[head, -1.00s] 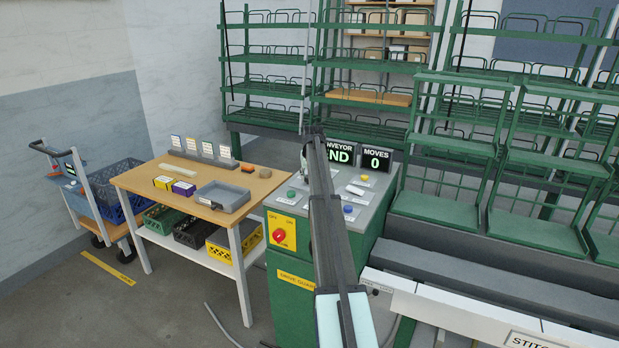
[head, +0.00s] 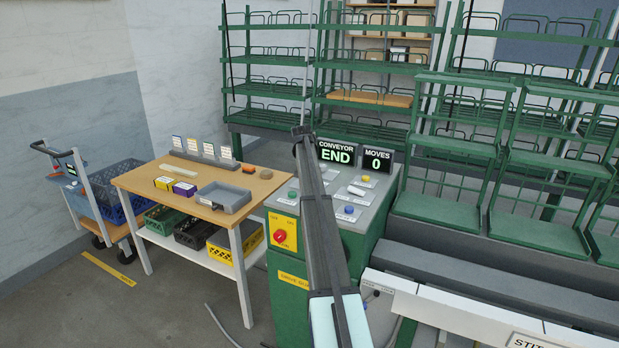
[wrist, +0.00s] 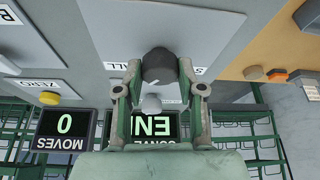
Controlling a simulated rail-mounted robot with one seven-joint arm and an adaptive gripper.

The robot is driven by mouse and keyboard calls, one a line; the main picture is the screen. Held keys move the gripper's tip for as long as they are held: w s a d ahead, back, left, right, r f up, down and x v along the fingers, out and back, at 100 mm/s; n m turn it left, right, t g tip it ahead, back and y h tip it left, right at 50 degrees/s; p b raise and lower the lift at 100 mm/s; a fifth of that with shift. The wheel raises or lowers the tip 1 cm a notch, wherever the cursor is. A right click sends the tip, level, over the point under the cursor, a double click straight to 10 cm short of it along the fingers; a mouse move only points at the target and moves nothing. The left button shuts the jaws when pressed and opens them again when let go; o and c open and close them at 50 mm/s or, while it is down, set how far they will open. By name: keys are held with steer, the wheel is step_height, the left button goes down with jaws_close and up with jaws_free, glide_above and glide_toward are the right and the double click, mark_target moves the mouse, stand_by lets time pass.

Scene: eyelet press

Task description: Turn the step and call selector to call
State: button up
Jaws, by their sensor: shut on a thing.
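The selector knob (wrist: 158,66), dark grey and round, stands on a light grey panel in the wrist view, which is upside down. A partly covered label ending in "LL" (wrist: 116,66) is to its left and one starting with "S" (wrist: 198,70) to its right. My gripper (wrist: 161,76) has its two fingers on either side of the knob and is shut on it. Which label the knob points to I cannot tell. In the head view my arm hides the knob and fingers.
The green console carries a red rotary switch (head: 280,236), a blue button (head: 349,210) and a green button (head: 292,195). Displays reading "CONVEYOR END" (head: 336,152) and "MOVES 0" (head: 377,159) stand behind. A wooden-topped table (head: 150,184) with trays is to the left.

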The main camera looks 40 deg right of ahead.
steer(key=shift+f, duration=0.1)
steer(key=o, duration=1.1)
steer(key=v, duration=1.2)
